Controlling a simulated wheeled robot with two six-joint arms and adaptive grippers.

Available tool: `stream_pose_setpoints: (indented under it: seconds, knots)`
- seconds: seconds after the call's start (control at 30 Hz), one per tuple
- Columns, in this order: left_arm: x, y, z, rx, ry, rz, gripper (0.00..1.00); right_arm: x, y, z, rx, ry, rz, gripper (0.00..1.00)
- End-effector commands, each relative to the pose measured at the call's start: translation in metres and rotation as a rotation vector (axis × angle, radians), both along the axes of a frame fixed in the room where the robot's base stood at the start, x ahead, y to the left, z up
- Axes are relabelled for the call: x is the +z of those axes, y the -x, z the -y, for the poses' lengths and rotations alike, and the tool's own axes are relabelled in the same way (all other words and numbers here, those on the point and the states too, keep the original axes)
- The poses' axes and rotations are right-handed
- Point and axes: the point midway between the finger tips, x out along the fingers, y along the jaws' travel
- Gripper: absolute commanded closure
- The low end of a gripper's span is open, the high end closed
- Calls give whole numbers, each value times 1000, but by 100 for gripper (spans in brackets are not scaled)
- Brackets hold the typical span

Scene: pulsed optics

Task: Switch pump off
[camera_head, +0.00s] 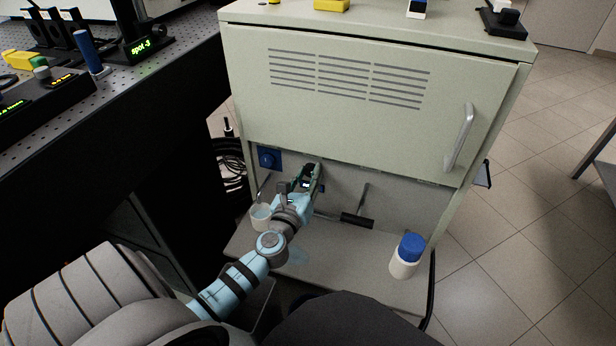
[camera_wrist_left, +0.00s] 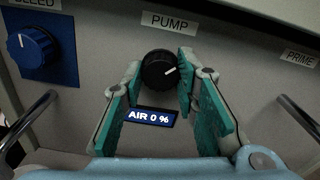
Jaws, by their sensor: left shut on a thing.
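The black pump knob (camera_wrist_left: 158,72) sits under the PUMP label (camera_wrist_left: 170,22) on the cabinet's lower panel. My left gripper (camera_wrist_left: 160,66) is shut on the knob, with one green-padded finger on each side. A small display (camera_wrist_left: 151,117) below the knob reads "AIR 0 %". In the head view my left gripper (camera_head: 310,176) reaches the recessed panel below the vented door, and it mostly hides the knob there. My right gripper is not in view.
A blue knob (camera_wrist_left: 28,44) is left of the pump knob, and a PRIME label (camera_wrist_left: 300,57) is right. A white cup (camera_head: 261,217) and a blue-capped bottle (camera_head: 406,256) stand on the ledge (camera_head: 340,262). Metal spouts or handles stick out on both sides.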

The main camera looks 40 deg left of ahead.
Motion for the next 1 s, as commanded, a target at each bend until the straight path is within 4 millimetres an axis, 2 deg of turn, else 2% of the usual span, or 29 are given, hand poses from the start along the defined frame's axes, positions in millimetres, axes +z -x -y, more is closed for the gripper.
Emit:
stream_pose_setpoints:
  seconds: [0.6, 1.0]
  knots:
    - [-3, 0, 2, -3, 528, 180, 100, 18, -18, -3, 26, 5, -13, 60]
    - [-2, 0, 2, -2, 719, 245, 100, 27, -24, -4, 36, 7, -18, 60]
